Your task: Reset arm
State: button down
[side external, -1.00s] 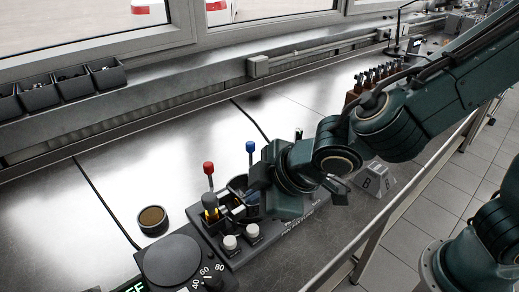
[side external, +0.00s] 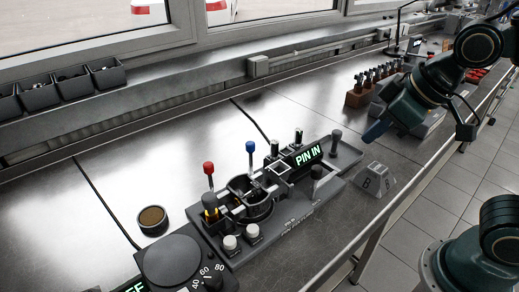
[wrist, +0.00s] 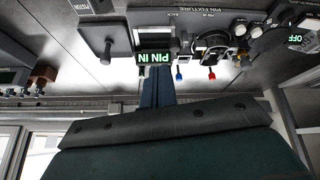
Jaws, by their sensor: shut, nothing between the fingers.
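My gripper (side external: 374,132) is shut and empty, held above the bench to the right of the pin fixture (side external: 222,243). In the wrist view the shut fingers (wrist: 157,90) stand together, just below the lit display in the picture. The display (side external: 308,155) reads "PIN IN" in green and shows upside down in the wrist view (wrist: 154,57). The fixture carries a red-topped lever (side external: 208,169), a blue-topped lever (side external: 250,147) and a dark round holder (side external: 258,208). A metal part lies across the holder; its details are too small to tell.
A grey block marked "B" (side external: 373,180) sits near the bench's front edge. A dial unit (side external: 172,259) and a round cup (side external: 152,220) are at the left. A brown rack (side external: 356,97) with several dark-topped pieces stands behind my gripper. Black bins (side external: 40,95) line the sill.

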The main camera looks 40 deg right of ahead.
jog(key=s+d+m, duration=0.2)
jog(key=s+d, duration=0.2)
jog(key=s, duration=0.3)
jog(key=shift+r+m, duration=0.4)
